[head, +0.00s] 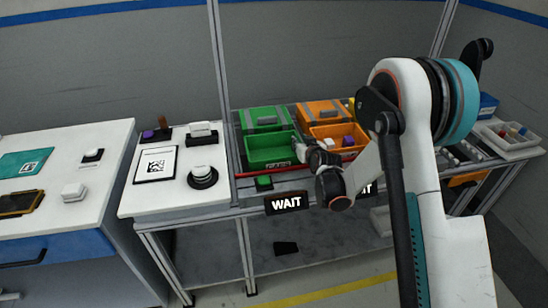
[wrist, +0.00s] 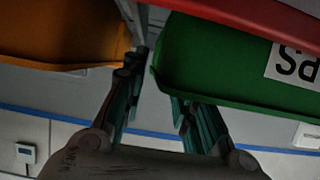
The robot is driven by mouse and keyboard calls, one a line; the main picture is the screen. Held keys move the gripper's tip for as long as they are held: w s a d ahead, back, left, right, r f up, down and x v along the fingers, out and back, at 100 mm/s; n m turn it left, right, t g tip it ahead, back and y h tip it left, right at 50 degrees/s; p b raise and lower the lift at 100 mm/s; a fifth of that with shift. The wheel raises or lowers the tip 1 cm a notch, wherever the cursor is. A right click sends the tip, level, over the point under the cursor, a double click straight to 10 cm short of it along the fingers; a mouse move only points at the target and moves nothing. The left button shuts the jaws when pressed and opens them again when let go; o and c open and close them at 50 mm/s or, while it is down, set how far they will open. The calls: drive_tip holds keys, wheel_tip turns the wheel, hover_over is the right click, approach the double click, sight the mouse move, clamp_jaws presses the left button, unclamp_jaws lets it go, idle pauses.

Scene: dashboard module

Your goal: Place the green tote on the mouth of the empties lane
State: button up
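The open green tote (head: 270,158) stands upright at the front of the left lane in the head view, and its inside looks empty. In the wrist view the green tote (wrist: 225,65) fills the upper right, with a white label upside down. My gripper (head: 301,150) is at its right side, near the orange tote (head: 345,147). In the wrist view my gripper (wrist: 158,92) has its two fingers apart, one by the gap between the totes and one over the green tote's edge. Contact cannot be told. Which lane is the empties lane cannot be read.
A second green box (head: 262,117) and an orange lidded box (head: 320,110) stand behind. A red bar (head: 262,174) runs along the front, above a lit WAIT sign (head: 286,203). A white side table (head: 178,207) stands left. Posts frame the rack.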

clamp_jaws()
